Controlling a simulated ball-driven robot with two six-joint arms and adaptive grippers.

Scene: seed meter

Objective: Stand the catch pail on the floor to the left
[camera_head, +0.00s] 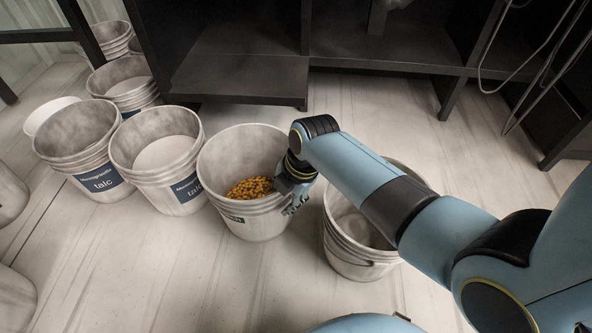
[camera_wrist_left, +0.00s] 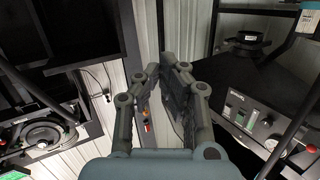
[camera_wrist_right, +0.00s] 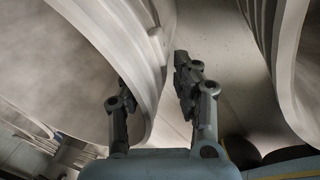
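In the right wrist view, the pail wall (camera_wrist_right: 134,60) runs between the spread fingers of my right gripper (camera_wrist_right: 153,85), and a gap shows beside the right finger. My left gripper (camera_wrist_left: 160,75) shows only in its wrist view, away from the pails, with its fingertips close together and nothing clearly held.
Two talc-labelled pails (camera_head: 178,190) (camera_head: 92,183) stand left of the seed pail, with more stacked behind them. Another pail (camera_head: 350,257) stands close on the right, partly behind my right arm. A dark bench (camera_head: 240,80) is behind. Floor in front is clear.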

